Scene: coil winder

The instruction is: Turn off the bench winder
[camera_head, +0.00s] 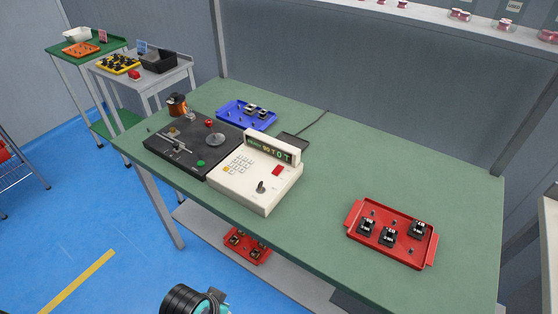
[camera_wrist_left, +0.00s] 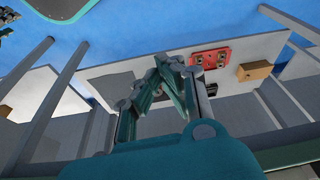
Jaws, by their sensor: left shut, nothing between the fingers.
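The bench winder stands on the green table. Its dark winding base (camera_head: 187,158) carries a round disc (camera_head: 216,140), a red knob and a green button. In the head view only a black and teal part of my arm shows at the bottom edge. My right gripper is not in view.
A blue tray (camera_head: 247,115) stands behind the winder. A red tray (camera_head: 376,252) with black parts lies at the right of the table (camera_head: 370,165). Another red tray (camera_head: 247,255) is on the lower shelf (camera_head: 290,277). Table space between box and red tray is clear.

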